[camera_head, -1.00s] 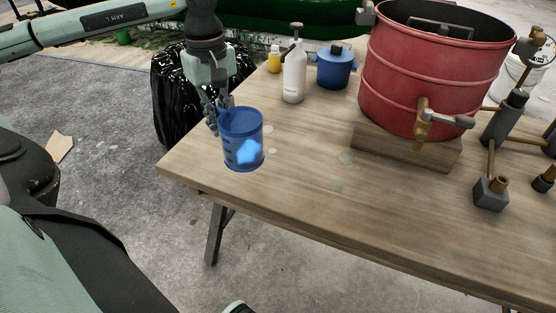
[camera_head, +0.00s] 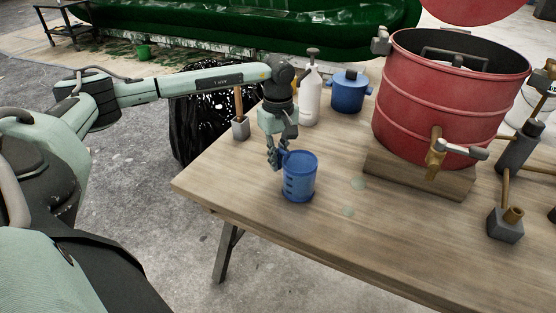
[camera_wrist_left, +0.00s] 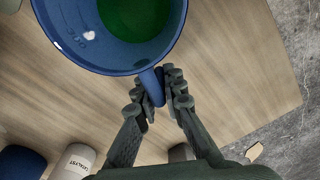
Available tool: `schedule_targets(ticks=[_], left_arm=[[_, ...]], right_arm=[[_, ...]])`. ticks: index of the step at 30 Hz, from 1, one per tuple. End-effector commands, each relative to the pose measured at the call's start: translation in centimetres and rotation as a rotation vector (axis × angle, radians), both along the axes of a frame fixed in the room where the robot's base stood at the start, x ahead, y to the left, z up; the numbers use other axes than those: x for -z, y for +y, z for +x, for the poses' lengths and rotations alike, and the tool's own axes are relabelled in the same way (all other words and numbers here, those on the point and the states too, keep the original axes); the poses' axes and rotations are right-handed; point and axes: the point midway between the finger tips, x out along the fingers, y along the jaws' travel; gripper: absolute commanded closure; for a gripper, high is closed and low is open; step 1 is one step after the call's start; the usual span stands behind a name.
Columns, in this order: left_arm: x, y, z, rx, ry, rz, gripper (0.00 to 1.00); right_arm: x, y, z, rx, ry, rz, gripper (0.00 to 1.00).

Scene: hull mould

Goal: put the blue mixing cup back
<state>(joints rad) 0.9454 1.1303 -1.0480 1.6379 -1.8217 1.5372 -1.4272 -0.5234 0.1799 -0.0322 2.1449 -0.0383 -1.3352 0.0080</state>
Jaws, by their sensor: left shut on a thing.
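The blue mixing cup (camera_head: 300,178) is upright at the left part of the wooden table (camera_head: 330,245), in the head view. I cannot tell for sure whether its base touches the table top. My left gripper (camera_head: 279,160) is at the cup's left side, shut on its handle. In the left wrist view the fingers (camera_wrist_left: 158,92) close around the cup's blue handle, and the cup (camera_wrist_left: 95,58) shows green inside. My right gripper is not in view.
A white bottle (camera_head: 310,98) and a blue pot (camera_head: 348,93) stand behind the cup. A red drum (camera_head: 440,105) with a tap sits on a wooden block (camera_head: 415,178) to the right. A small grey block with a wooden handle (camera_head: 240,127) is at the left edge. The front table is clear.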

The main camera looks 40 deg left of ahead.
Motion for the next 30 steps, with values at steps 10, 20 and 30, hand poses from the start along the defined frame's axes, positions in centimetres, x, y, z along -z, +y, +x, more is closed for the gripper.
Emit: schedule_targets(ticks=[10, 20, 30], left_arm=[[0.7, 0.0, 0.0, 0.001, 0.000, -0.001, 1.00], [0.8, 0.0, 0.0, 0.001, 0.000, -0.001, 0.70], [0.3, 0.0, 0.0, 0.001, -0.001, 0.000, 0.70]], right_arm=[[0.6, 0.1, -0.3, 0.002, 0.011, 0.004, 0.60], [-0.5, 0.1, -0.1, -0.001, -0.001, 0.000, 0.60], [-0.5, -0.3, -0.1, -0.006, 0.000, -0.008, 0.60]])
